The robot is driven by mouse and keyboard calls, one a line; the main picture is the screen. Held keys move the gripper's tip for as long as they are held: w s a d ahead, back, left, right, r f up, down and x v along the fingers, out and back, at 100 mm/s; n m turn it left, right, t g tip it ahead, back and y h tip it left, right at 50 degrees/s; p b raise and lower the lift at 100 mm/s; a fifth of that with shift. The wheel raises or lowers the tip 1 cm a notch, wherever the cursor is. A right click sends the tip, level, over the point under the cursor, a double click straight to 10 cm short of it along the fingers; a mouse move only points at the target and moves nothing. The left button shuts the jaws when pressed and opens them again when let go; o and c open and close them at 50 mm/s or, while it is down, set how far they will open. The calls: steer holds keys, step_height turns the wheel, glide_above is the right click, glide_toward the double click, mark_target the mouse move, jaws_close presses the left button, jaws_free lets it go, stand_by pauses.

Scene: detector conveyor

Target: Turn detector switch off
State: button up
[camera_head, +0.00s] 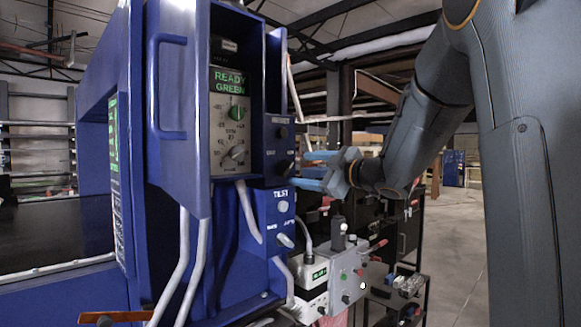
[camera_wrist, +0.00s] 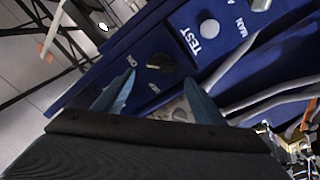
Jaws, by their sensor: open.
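The blue detector (camera_head: 177,120) fills the left and middle of the head view. My gripper (camera_head: 308,163) is open and empty, with light blue fingers pointing at this knob from the right. In the wrist view the open fingers of my gripper (camera_wrist: 159,79) lie to either side and just short of the knob. Contact cannot be told.
Below the knob is a TEST panel with a white button (camera_head: 283,207) and a grey knob (camera_head: 285,240). Grey cables run below. A grey control box (camera_head: 347,276) stands lower right. Open floor lies at right.

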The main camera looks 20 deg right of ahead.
mark_target(288, 168)
steer(key=p+x, duration=0.1)
steer(key=x, duration=0.5)
steer(key=shift+p, duration=0.4)
steer(key=c, duration=1.1)
